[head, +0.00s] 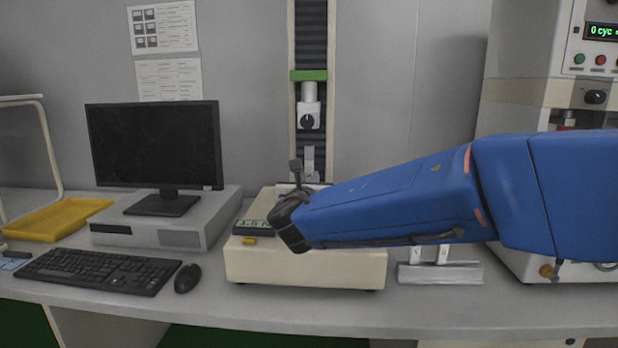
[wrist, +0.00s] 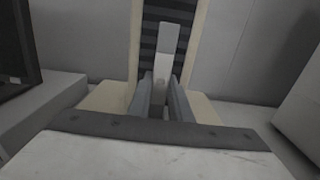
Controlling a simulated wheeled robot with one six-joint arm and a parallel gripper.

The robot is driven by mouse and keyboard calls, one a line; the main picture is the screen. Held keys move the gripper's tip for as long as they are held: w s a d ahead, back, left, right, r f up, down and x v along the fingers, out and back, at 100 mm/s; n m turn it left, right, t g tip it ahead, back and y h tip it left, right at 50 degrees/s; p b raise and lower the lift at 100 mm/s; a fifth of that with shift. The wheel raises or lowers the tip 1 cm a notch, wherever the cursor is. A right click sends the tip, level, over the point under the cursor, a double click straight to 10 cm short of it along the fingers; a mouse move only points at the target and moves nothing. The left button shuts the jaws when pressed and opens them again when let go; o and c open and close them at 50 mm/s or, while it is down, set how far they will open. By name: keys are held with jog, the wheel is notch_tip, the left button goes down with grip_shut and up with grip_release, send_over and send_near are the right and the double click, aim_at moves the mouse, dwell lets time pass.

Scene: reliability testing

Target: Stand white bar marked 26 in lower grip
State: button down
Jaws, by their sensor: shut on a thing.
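My gripper (wrist: 160,100) is shut on a pale bar (wrist: 163,66) that rises between its two fingers in the wrist view. The bar looks roughly upright; no number can be read on it. In the head view my blue arm reaches in from the right, with its dark wrist over the cream tester base (head: 305,268). The tester's upper grip (head: 309,158) hangs on the column below a white cylinder and a green crosshead (head: 308,75). The lower grip is hidden behind my wrist and cannot be made out.
A silver rack (head: 440,274) with white bars stands right of the tester, partly under my arm. A monitor (head: 153,145), keyboard (head: 90,270), mouse (head: 187,278) and yellow tray (head: 55,219) are at left. A tall machine (head: 540,90) stands at right. The front bench strip is clear.

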jog(key=shift+f, duration=1.15)
jog(key=c, duration=1.5)
grip_release()
jog(key=shift+c, duration=0.2)
jog(key=shift+s, duration=0.1)
